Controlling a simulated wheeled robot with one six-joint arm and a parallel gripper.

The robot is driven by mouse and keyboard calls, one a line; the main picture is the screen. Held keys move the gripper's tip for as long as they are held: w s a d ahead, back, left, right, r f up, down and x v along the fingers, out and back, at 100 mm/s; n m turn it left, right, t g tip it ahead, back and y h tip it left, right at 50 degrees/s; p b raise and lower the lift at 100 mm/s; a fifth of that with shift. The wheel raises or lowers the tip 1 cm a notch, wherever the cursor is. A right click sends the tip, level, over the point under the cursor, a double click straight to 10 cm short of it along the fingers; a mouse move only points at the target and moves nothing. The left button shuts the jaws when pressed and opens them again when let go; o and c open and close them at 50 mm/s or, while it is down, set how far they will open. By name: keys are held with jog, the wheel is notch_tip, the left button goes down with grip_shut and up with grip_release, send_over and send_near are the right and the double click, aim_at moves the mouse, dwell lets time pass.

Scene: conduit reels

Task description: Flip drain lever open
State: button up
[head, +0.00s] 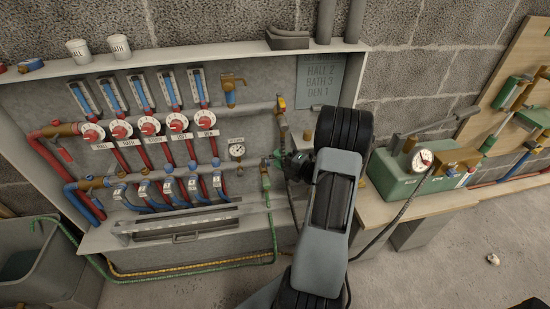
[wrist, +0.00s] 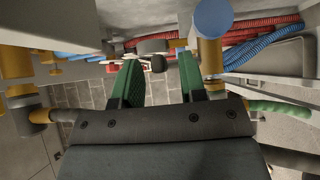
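My gripper (head: 280,157) is at the right end of the manifold cabinet, beside the valve fitting (head: 265,172) where a green hose (head: 271,225) hangs down. My arm partly hides it in the head view. In the wrist view my gripper (wrist: 158,75) has its two green fingers apart, with a clear gap between them. A dark, short handle-like part (wrist: 152,46) lies beyond the fingertips, in line with the gap; I cannot tell for sure that it is the drain lever, or whether a finger touches it.
A pressure gauge (head: 237,150) is just left of my gripper. Red-knobbed valves (head: 150,126) and pipes fill the cabinet (head: 235,215). A green pump box (head: 405,180) stands on a bench to the right. Yellow pipe (wrist: 210,55) runs close to the right finger.

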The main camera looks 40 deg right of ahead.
jog(key=shift+x, duration=1.05)
grip_shut()
